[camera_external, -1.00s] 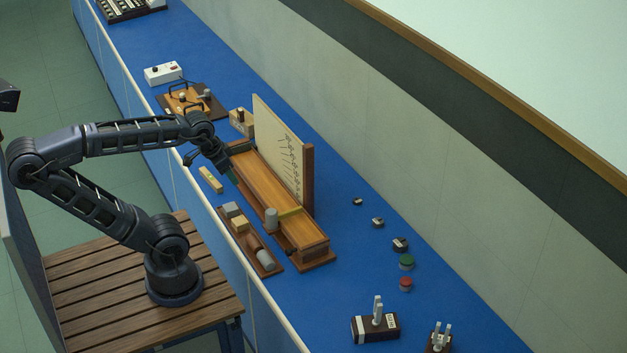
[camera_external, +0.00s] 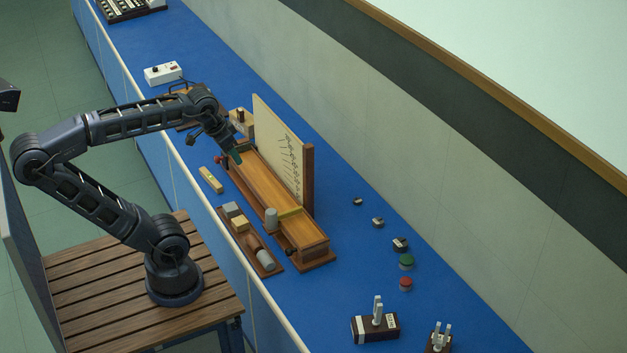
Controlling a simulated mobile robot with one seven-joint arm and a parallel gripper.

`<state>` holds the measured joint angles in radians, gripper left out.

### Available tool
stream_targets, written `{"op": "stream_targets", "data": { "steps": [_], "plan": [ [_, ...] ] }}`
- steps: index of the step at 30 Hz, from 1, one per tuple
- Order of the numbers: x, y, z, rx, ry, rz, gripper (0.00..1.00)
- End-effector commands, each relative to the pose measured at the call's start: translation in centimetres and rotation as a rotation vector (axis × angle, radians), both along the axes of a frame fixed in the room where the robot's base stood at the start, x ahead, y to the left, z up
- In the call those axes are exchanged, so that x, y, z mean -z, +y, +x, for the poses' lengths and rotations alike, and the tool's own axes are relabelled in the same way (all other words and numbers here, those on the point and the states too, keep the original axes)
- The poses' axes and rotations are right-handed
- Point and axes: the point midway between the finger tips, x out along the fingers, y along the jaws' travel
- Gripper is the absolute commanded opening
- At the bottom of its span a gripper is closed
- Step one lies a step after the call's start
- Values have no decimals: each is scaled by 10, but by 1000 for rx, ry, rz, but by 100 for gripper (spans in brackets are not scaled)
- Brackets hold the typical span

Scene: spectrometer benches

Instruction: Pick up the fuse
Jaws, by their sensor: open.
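My gripper (camera_external: 237,157) is open, pointing down at the far end of the long wooden trough (camera_external: 263,188); it looks empty. At this size I cannot tell whether it is above the trough or touching it. No object is clearly recognisable as the fuse. Small dark-and-light pieces lie on the blue bench to the right: one (camera_external: 357,202), a second (camera_external: 377,222) and a larger third (camera_external: 400,244). All are well apart from my gripper. A short yellow bar (camera_external: 211,180) lies left of the trough.
An upright board (camera_external: 281,150) stands along the trough's right side. A wooden tray (camera_external: 273,270) of blocks and cylinders lies at its near left. Green (camera_external: 406,262) and red (camera_external: 405,284) buttons and a dark box (camera_external: 375,328) stand on the right. The bench between board and wall is mostly clear.

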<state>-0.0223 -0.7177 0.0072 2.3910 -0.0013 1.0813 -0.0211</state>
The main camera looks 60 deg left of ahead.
Motion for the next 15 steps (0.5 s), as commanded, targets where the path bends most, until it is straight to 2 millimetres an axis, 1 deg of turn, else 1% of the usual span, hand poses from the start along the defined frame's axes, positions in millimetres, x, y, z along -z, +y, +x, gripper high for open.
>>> {"op": "stream_targets", "data": {
  "steps": [5, 8, 11, 15],
  "plan": [
    [-22, 14, 27, -72, 17, -19, 45],
    [-36, 26, 47, -125, 30, -33, 45],
    [-52, 41, 71, -187, 46, -49, 45],
    [-73, 68, 106, -284, 69, -74, 45]
  ]
}}
